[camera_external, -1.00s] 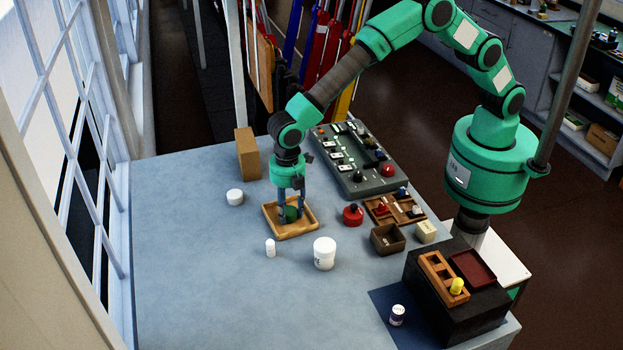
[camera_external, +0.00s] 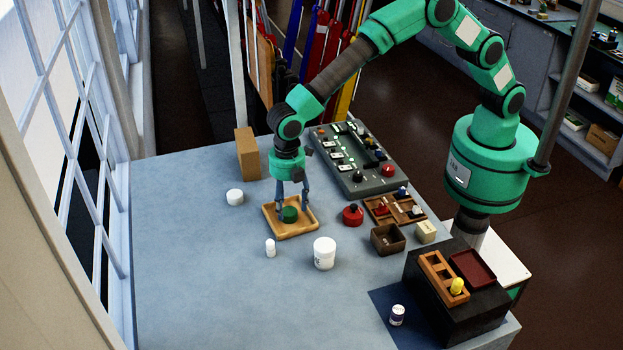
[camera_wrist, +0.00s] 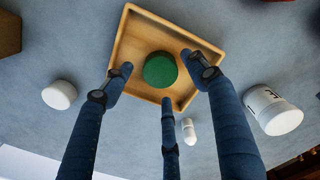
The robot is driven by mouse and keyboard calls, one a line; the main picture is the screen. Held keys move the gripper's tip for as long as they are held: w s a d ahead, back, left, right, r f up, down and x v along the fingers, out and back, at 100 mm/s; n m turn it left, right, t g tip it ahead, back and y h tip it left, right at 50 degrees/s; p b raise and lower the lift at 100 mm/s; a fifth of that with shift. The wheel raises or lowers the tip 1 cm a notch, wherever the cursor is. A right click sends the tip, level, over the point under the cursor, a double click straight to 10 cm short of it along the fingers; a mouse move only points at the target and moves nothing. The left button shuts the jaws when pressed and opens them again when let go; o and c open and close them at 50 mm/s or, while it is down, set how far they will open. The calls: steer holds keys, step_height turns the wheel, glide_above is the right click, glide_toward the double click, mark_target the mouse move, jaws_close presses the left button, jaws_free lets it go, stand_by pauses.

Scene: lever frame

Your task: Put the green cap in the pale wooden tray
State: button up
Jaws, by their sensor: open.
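The green cap (camera_external: 289,214) lies inside the pale wooden tray (camera_external: 274,232), on its floor. In the wrist view the cap (camera_wrist: 160,70) shows as a round green disc, with bare tray floor around it and the tray's rim (camera_wrist: 126,35) beyond. My gripper (camera_external: 292,200) is just above the cap, pointing down. In the wrist view the three fingers of my gripper (camera_wrist: 163,86) are spread apart around the cap, and none appears to touch it. The gripper is open and empty.
A white round lid (camera_external: 235,197) is left of the tray. A red knob piece (camera_external: 353,215) and a control panel (camera_external: 357,165) are to the right. The table's front left is clear.

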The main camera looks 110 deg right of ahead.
mark_target(289, 211)
step_height(289, 211, up, 9)
steer(key=shift+r+p, duration=0.2)
steer(key=shift+p, duration=0.25)
steer(key=shift+r, duration=0.1)
stand_by(0.6)
steer(key=s+d+r+m+t, duration=0.1)
steer(key=s+d+r+m, duration=0.25)
steer(key=s+r, duration=0.85)
steer(key=s+d+r+m+t, duration=0.2)
steer(key=s+d+r+m, duration=0.15)
steer(key=s+r, duration=0.8)
steer(key=s+d+m+t, duration=0.1)
steer(key=s+d+m, duration=0.1)
steer(key=s, duration=1.3)
steer(key=s+d+m+t, duration=0.1)
steer(key=s+d+m, duration=0.2)
steer(key=s, duration=1.2)
steer(key=shift+s+f+m+t, duration=0.3)
steer(key=shift+s+f+m, duration=0.1)
steer(key=shift+m, duration=0.8)
